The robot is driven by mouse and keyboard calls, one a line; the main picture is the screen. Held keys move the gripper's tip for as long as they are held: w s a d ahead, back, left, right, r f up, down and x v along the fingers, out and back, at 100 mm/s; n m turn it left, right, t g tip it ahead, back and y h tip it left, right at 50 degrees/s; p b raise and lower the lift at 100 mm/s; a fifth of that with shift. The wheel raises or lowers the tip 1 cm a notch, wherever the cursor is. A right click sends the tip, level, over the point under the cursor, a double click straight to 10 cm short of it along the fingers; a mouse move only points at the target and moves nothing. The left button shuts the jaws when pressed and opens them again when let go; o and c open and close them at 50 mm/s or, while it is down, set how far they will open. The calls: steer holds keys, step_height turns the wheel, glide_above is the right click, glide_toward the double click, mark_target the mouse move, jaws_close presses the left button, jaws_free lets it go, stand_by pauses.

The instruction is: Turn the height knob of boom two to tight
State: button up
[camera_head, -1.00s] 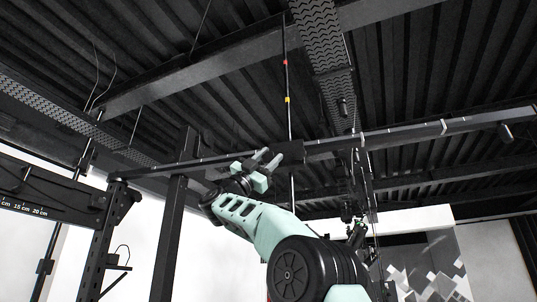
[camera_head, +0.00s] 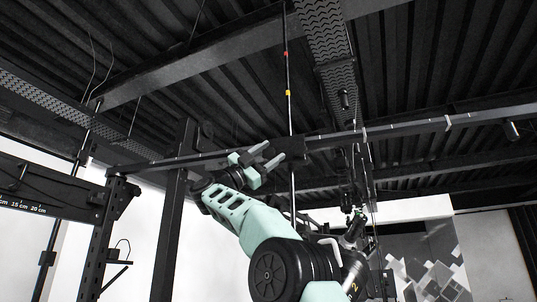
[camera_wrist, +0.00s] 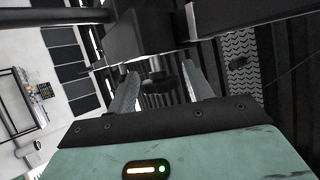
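The long dark boom bar (camera_head: 420,127) runs across the head view, rising to the right, with a black clamp block (camera_head: 318,143) on it. My gripper (camera_head: 275,154) is just left of this block, its two fingers apart and pointing up and right. In the wrist view my gripper (camera_wrist: 160,88) is open. A small dark knob-like part (camera_wrist: 158,76) shows between the fingers, with visible gaps on both sides. I cannot tell how far beyond the fingertips it lies, nor whether it is the height knob.
A thin vertical rod (camera_head: 288,70) with red and yellow marks passes near the block. A dark upright post (camera_head: 172,225) stands left of my arm. A black part with a yellow "2" (camera_head: 354,287) is at the lower right. Ceiling beams are overhead.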

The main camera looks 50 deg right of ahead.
stand_by(0.3)
steer(key=b+v, duration=0.5)
steer(key=v, duration=1.2)
steer(key=shift+f, duration=0.2)
steer(key=shift+a, duration=0.1)
